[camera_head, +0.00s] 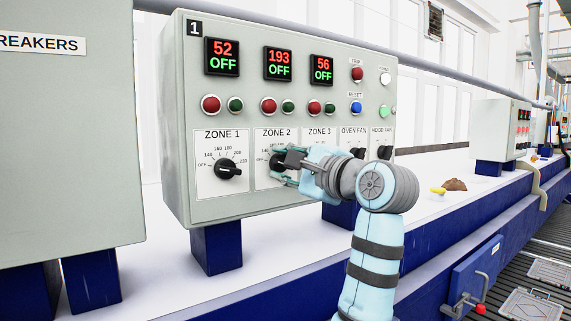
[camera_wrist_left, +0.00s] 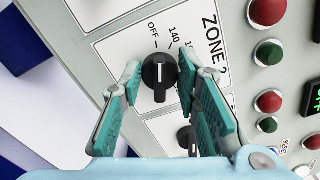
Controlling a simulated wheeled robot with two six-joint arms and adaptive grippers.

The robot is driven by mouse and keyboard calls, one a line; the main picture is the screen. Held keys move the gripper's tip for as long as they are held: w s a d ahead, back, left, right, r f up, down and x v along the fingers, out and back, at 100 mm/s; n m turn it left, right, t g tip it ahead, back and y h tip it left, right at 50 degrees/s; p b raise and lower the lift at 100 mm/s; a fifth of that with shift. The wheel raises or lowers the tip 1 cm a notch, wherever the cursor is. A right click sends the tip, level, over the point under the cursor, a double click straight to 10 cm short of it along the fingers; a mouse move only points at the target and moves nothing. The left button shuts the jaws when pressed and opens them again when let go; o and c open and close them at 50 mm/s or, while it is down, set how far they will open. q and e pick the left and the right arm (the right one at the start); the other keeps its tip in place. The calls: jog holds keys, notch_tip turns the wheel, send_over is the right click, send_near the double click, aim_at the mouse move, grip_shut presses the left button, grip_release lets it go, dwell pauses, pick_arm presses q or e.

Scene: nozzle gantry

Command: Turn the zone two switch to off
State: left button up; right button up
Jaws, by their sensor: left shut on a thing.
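The zone two switch is a round black knob (camera_wrist_left: 160,76) on the panel marked ZONE 2 (camera_head: 272,181). In the left wrist view its white mark lies along a line running roughly up toward the OFF label. My left gripper (camera_head: 278,164) has its teal-padded fingers on either side of the knob and is shut on it; the fingers also show in the left wrist view (camera_wrist_left: 160,88). In the head view the gripper hides most of the knob and part of its dial. The display (camera_head: 279,64) above zone 2 reads 193 and OFF. My right gripper is not in view.
The zone 1 knob (camera_head: 228,171) is just left of my gripper, and the oven fan (camera_head: 358,153) and hood fan (camera_head: 386,153) knobs are right of it. Red and green buttons sit above. A breaker cabinet (camera_head: 70,130) stands at the left.

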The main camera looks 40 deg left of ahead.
pick_arm(q)
jog(key=shift+n, duration=0.6)
jog(key=o, duration=1.1)
jog(key=shift+o, duration=0.2)
jog(key=v, duration=0.7)
